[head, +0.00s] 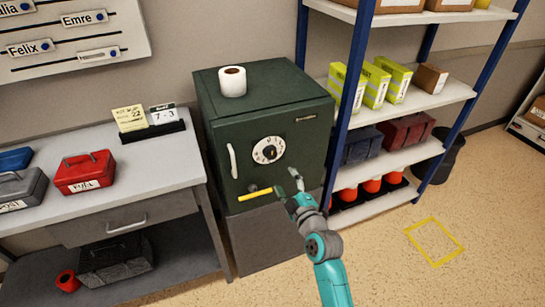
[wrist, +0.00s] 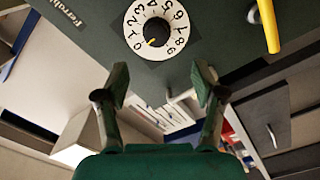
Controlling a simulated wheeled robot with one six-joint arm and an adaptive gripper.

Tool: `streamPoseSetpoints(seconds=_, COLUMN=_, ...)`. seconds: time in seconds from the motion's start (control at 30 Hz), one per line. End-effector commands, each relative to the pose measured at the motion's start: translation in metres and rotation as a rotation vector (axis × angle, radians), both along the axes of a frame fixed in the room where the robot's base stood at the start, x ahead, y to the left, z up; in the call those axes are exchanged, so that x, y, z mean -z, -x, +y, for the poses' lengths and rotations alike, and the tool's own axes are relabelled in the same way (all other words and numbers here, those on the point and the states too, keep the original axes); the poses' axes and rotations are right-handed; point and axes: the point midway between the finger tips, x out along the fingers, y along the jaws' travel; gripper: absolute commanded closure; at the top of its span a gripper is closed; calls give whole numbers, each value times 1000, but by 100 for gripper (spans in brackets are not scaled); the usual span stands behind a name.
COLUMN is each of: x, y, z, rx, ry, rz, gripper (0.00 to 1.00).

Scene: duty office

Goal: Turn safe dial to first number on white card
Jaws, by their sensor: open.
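The dark green safe (head: 221,110) stands between the desk and the shelf. Its round white dial (head: 257,152) with a black centre knob is on the door. The dial also shows at the top of the wrist view (wrist: 165,10), where a yellow mark on the knob points toward the lower left, near the 0. The white card (head: 163,114) stands in a black holder on the desk, seemingly reading 7 and then 3, small and blurred. My gripper (head: 287,182) is open and empty, below and right of the dial, apart from it; its fingers (wrist: 160,76) show in the wrist view.
A yellow lever (head: 260,194) sticks out low on the safe door, close to my gripper. A white handle (head: 233,160) is left of the dial. A paper roll (head: 232,82) stands on the safe. A yellow card (head: 130,118) is beside the white one. The blue-framed shelf (head: 345,100) is right.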

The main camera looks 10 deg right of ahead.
Motion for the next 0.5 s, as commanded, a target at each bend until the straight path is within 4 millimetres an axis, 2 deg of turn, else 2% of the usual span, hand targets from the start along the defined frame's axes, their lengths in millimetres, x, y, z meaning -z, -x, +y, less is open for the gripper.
streamPoseSetpoints(seconds=0.27, x=-8, y=-21, z=3, rx=-8, ry=19, rz=-9, gripper=31)
streamPoseSetpoints(seconds=0.5, x=-7, y=-59, z=10, rx=-9, ry=17, rz=-8, gripper=31)
